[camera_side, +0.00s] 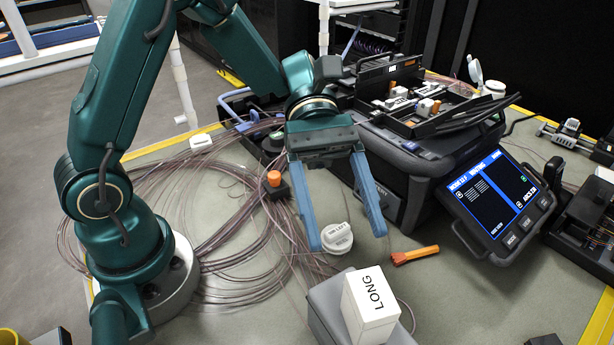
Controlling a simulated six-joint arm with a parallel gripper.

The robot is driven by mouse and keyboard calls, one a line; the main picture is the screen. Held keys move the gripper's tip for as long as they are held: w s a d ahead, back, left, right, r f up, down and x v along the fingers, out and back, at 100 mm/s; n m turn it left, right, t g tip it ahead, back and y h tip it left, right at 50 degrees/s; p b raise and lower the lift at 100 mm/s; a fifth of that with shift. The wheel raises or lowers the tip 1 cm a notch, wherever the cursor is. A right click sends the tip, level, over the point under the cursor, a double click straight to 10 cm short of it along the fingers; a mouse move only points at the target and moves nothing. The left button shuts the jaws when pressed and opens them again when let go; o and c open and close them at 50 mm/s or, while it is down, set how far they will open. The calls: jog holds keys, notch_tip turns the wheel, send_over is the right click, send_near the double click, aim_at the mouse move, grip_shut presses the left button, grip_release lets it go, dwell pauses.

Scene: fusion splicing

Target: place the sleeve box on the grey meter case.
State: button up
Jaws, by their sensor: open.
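The case is partly hidden behind the box and cut off by the lower picture edge. My gripper (347,242) is open, its two blue fingers pointing down and spread apart. It is above and behind the box, apart from it, and holds nothing. A white round labelled spool (337,238) shows between the fingertips, on the mat; I cannot tell its exact distance from them.
An orange tool (414,255) lies right of my gripper. The dark splicer with a lit screen (493,195) stands at the right, with an open tray (420,112) on top. Coiled fibre (215,260) spreads over the mat at the left.

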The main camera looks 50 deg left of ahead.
jog(key=s+a+r+m+t+y, duration=0.1)
jog(key=s+a+m+t+y, duration=0.4)
jog(key=a+m+t+y, duration=0.5)
jog(key=a+m+y, duration=0.2)
jog(key=a+m, duration=0.1)
jog(key=a, duration=0.1)
jog(key=shift+t, duration=0.4)
